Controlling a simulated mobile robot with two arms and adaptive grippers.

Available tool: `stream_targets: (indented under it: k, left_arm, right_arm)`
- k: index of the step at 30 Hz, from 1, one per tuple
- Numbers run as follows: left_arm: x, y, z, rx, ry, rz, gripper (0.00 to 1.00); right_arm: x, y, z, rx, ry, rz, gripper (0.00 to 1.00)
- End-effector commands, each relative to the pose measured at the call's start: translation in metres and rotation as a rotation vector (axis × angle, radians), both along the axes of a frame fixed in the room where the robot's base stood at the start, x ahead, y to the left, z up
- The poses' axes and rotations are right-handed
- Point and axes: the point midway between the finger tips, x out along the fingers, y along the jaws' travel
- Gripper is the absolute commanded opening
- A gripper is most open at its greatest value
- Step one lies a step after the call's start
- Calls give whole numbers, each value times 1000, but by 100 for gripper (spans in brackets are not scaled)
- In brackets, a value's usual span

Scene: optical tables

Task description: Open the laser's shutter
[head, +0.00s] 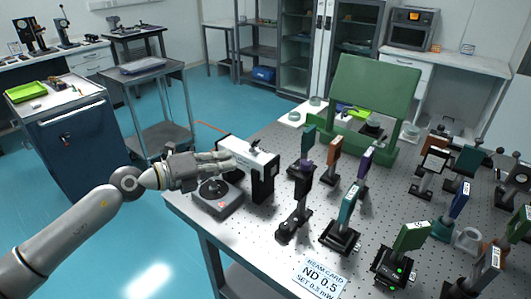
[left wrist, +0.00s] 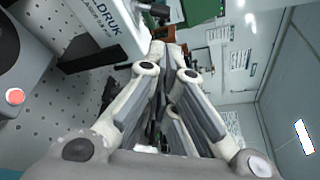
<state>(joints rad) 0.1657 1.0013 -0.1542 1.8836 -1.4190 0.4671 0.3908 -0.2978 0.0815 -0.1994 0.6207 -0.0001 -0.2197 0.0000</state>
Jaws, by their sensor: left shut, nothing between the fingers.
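The laser (head: 263,160) is a white box with a black front end, standing near the left edge of the optical table. In the left wrist view its white lettered side (left wrist: 108,22) shows at the top. My left gripper (head: 226,157) is shut and empty, beside the laser's upper left part. In the left wrist view its fingertips (left wrist: 165,50) come together close to the laser's end; I cannot tell whether they touch it. I cannot make out the shutter or its state, as the gripper covers part of the laser. My right gripper is not in view.
A grey box with a black knob and red button (head: 218,197) sits below my gripper. Several mounted optics, including a teal one (head: 348,204), stand right of the laser. A card (head: 320,278) reads ND 0.5. A green panel (head: 370,100) stands behind.

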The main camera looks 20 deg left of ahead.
Motion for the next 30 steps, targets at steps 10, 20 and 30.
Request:
stream_targets:
  k: [10, 20, 30]
  left_arm:
    - [4, -2, 0, -5, 1, 2, 0]
    - [40, -29, -6, -7, -2, 1, 0]
    - [75, -55, -17, -5, 1, 2, 0]
  right_arm:
    - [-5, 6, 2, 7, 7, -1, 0]
    - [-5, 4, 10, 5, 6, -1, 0]
    - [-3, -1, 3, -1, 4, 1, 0]
